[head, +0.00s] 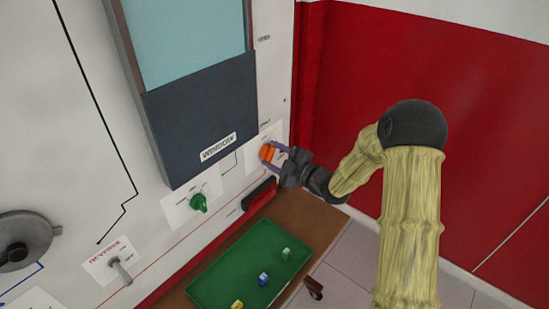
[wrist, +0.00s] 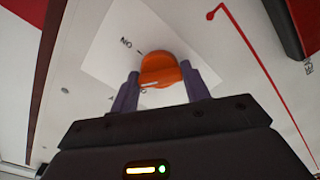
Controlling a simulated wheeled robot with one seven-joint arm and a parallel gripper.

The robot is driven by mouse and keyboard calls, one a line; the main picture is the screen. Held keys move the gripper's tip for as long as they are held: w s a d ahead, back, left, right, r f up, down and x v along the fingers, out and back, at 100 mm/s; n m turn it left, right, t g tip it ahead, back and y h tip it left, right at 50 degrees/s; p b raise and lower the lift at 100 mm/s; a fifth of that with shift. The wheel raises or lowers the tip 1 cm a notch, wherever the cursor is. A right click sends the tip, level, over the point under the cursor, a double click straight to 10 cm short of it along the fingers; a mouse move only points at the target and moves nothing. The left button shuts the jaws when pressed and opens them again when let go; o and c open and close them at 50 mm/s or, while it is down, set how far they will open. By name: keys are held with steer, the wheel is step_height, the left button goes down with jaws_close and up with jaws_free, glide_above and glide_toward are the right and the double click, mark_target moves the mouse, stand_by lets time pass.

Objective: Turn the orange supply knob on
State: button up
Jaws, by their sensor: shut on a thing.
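The orange supply knob (head: 267,152) sits on a white label plate on the panel, right of the dark window in the head view. It also shows in the wrist view (wrist: 161,69), with "NO" lettering, seen turned round, and a small tick beside it. My gripper (head: 275,152) is at the knob, with one purple finger on each side. In the wrist view my gripper (wrist: 163,80) is shut on the knob. A pale line shows on the knob's near edge.
A green knob (head: 198,202) and a reverse toggle switch (head: 121,271) are on the panel to the left. A dark window cover (head: 205,115) is above. A green tray (head: 213,283) with small coloured blocks lies below. A red wall (head: 420,60) stands at the right.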

steer(key=m, duration=0.5)
steer(key=shift+m+p, duration=0.35)
steer(key=shift+m, duration=0.05)
steer(key=m+p, duration=0.1)
steer(key=m, duration=0.4)
steer(key=shift+f+p, duration=0.1)
steer(key=shift+p, duration=0.2)
steer(key=o, duration=1)
steer(key=b+v, duration=0.2)
steer(key=v, duration=1.5)
steer(key=shift+s+d, duration=0.15)
steer(key=shift+d, duration=0.05)
